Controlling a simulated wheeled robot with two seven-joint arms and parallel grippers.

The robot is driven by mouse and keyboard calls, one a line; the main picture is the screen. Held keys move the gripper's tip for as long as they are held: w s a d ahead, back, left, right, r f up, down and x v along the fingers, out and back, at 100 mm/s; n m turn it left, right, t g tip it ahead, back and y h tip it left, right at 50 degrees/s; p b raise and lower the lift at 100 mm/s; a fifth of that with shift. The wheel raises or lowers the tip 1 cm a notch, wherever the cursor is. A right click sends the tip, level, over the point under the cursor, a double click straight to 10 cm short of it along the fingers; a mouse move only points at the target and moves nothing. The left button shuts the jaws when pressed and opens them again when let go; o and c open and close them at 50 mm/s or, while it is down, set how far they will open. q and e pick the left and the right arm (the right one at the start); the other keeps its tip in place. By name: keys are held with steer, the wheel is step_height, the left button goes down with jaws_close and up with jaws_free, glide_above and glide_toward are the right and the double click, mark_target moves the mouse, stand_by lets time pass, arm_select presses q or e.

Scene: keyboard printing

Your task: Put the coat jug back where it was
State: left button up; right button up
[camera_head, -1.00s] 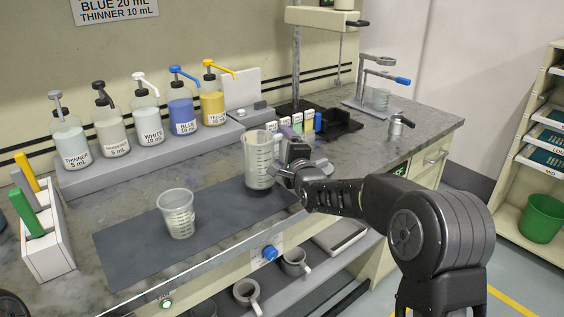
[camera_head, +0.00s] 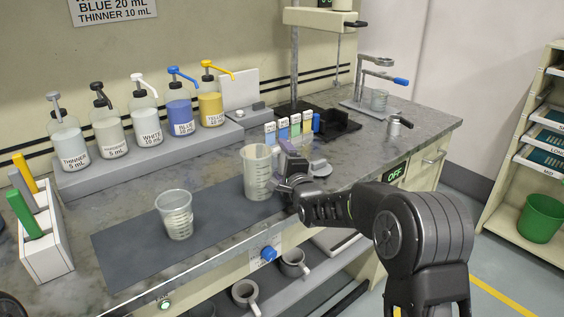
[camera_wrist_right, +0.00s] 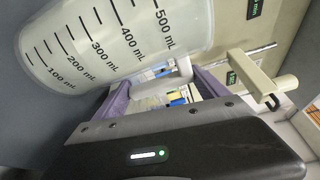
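The clear coat jug (camera_head: 257,172), with mL marks, stands upright at the right part of the dark mat (camera_head: 125,255). My right gripper (camera_head: 298,160) is at the jug's right side. In the right wrist view the jug (camera_wrist_right: 120,35) fills the upper left, its marks reading up to 500 mL. Its pale handle (camera_wrist_right: 163,84) lies between my purple fingers (camera_wrist_right: 160,95), with gaps beside it, so the gripper looks open around the handle. The jug's contact with the mat is hard to judge.
A second clear measuring cup (camera_head: 175,214) stands on the mat to the left. Pump bottles (camera_head: 146,122) line a grey ledge behind. A black tray (camera_head: 338,128) and small labelled bottles (camera_head: 290,128) are behind the gripper. The counter's front edge is close.

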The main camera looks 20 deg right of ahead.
steer(key=o, duration=0.3)
steer(key=shift+r+p, duration=0.15)
steer(key=shift+p, duration=0.15)
steer(key=shift+s, duration=0.45)
steer(key=s, duration=0.3)
steer(key=s+b, duration=0.1)
steer(key=s, duration=0.7)
steer(key=shift+r+b, duration=0.3)
steer(key=shift+b, duration=0.1)
